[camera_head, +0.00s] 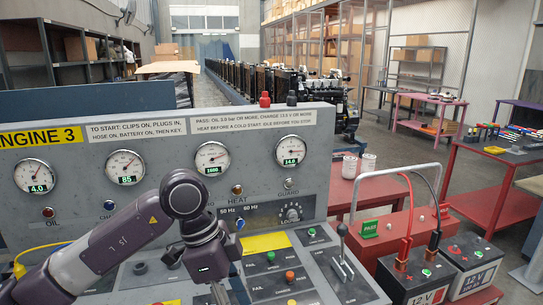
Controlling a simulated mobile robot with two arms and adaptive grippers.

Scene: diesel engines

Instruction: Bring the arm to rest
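My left arm comes in from the lower left in front of the engine control panel (160,100). Its gripper (222,293) points down over the sloped lower console, left of the green and orange buttons. The fingers are partly cut off by the bottom edge, so I cannot tell whether they are open or shut. Nothing held can be made out. My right gripper is not in view.
The panel has several gauges, a knob (292,214) and a lever (342,232). Red workbenches and an open aisle lie beyond.

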